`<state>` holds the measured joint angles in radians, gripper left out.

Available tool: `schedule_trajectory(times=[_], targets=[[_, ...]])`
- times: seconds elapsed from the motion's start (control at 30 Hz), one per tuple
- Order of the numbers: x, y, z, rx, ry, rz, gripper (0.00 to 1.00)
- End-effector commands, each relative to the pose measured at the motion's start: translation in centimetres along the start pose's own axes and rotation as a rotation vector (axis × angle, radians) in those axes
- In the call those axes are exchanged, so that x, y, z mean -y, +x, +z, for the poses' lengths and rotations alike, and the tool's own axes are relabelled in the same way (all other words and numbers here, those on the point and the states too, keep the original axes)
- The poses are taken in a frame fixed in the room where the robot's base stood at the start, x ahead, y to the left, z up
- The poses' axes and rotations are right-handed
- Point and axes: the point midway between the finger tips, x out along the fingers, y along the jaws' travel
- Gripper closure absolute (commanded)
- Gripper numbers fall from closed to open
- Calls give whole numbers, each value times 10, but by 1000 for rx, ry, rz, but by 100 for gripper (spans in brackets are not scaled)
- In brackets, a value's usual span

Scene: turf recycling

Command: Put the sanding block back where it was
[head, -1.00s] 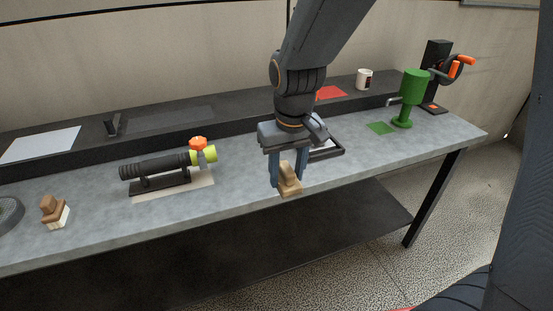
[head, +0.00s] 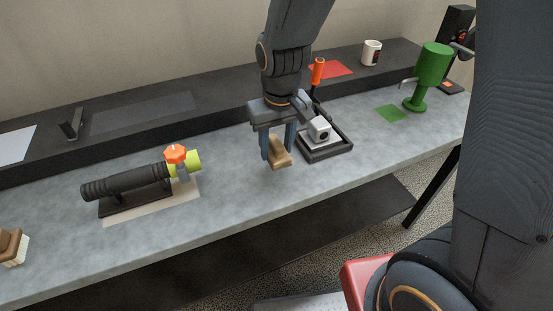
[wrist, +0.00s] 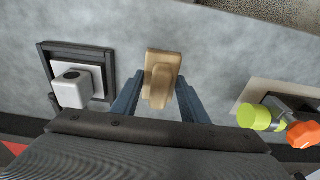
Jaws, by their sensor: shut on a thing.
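The sanding block (head: 281,160), a light tan wooden block with a raised grip, is between the blue fingers of my gripper (head: 277,148), which is shut on it. The wrist view also shows the block (wrist: 163,66) between the fingertips of my gripper (wrist: 160,92). The block is low over the grey bench top (head: 225,190), left of a black square tray (head: 325,155). I cannot tell if its underside touches the bench.
The tray holds a white cube-like part (head: 319,128). A brown brush (head: 12,246) is far left, a green cup-shaped device (head: 432,66) at right. Bench between cylinder and gripper is clear.

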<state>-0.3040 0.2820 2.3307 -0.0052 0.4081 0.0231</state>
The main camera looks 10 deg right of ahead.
Motion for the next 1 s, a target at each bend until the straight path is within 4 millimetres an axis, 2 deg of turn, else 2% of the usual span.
schedule_trajectory(times=[0.23, 0.5, 0.97, 1.0], targets=[[-1, 19, 3, 2, 2, 0, 88], [-2, 50, 7, 2, 3, 0, 88], [-2, 57, 7, 0, 4, 1, 88], [-2, 56, 7, -1, 4, 1, 53]])
